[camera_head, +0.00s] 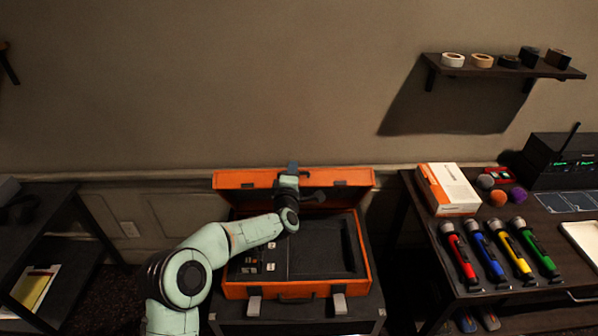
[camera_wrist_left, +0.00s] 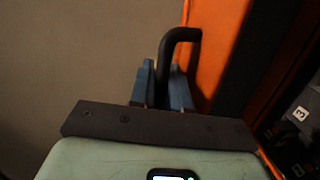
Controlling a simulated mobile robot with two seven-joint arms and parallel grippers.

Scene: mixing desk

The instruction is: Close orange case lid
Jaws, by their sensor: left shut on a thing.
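The orange case (camera_head: 369,270) lies open on a small dark stand. Its lid (camera_head: 230,181) stands raised at the back, near the wall. My left arm reaches over the case, and my left gripper (camera_head: 292,168) is at the middle of the lid's upper edge. In the left wrist view, the blue fingers of my left gripper (camera_wrist_left: 162,85) are shut on a black bar-like handle (camera_wrist_left: 182,36) beside the orange lid (camera_wrist_left: 214,45). The gripper and arm hide part of the lid and the case's inside. My right gripper is not in view.
The case's base holds black foam (camera_head: 318,250) and small labelled items at left. Two grey latches (camera_head: 254,306) show at the front. A dark table (camera_head: 425,245) at right carries several microphones and a white-orange box (camera_head: 447,188). A dark shelf unit (camera_head: 75,235) stands at left.

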